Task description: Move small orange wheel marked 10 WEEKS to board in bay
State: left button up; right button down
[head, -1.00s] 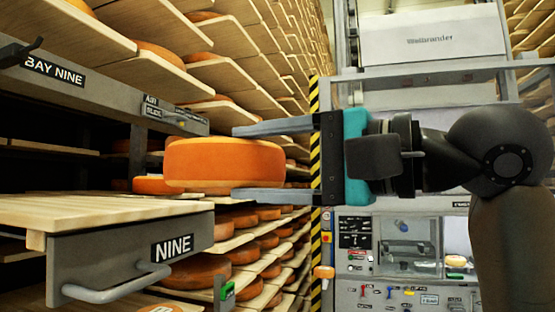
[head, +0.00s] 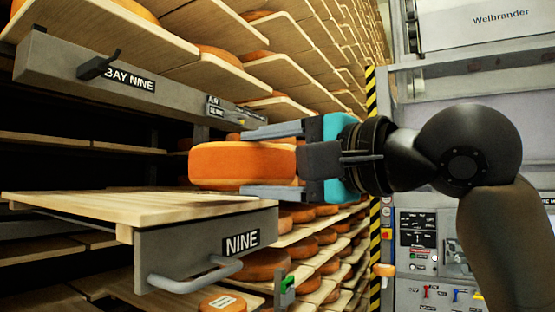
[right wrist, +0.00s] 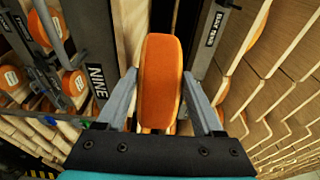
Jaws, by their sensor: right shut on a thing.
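My right gripper (head: 243,163) is shut on an orange cheese wheel (head: 225,165), one finger above it and one below. The wheel is held flat, beside and slightly above the front right end of the pale wooden board (head: 90,208). The board sticks out from the bay under the BAY NINE beam, behind a grey front marked NINE (head: 200,250). In the right wrist view the wheel (right wrist: 161,80) sits between the fingers, with the NINE front on the left. No 10 WEEKS marking shows on the wheel's visible side. My left gripper is not in view.
The grey BAY NINE beam (head: 60,70) with a black latch (head: 98,66) runs above the board. Shelves with several wheels fill the background. A labelled wheel (head: 222,303) lies below the NINE front. A grey machine (head: 475,45) stands right. The board's top is clear.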

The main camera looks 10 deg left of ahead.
aim_at(240, 184)
jog(key=shift+w+a+r+p, duration=0.1)
jog(key=shift+w+a, duration=0.15)
jog(key=shift+a, duration=0.5)
jog(key=shift+w+a+r+p, duration=0.1)
jog(key=shift+w+a, duration=0.15)
jog(key=shift+a, duration=0.55)
jog(key=shift+w+a+r+p, duration=0.1)
jog(key=shift+w+a, duration=0.15)
jog(key=shift+a, duration=0.5)
jog(key=shift+d+f+b, duration=0.1)
jog(key=shift+f+b, duration=0.75)
jog(key=shift+f, duration=0.35)
jog(key=shift+f, duration=0.3)
jog(key=shift+c, duration=1.7)
grip_release()
jog(key=o, duration=0.3)
jog(key=shift+f, duration=0.1)
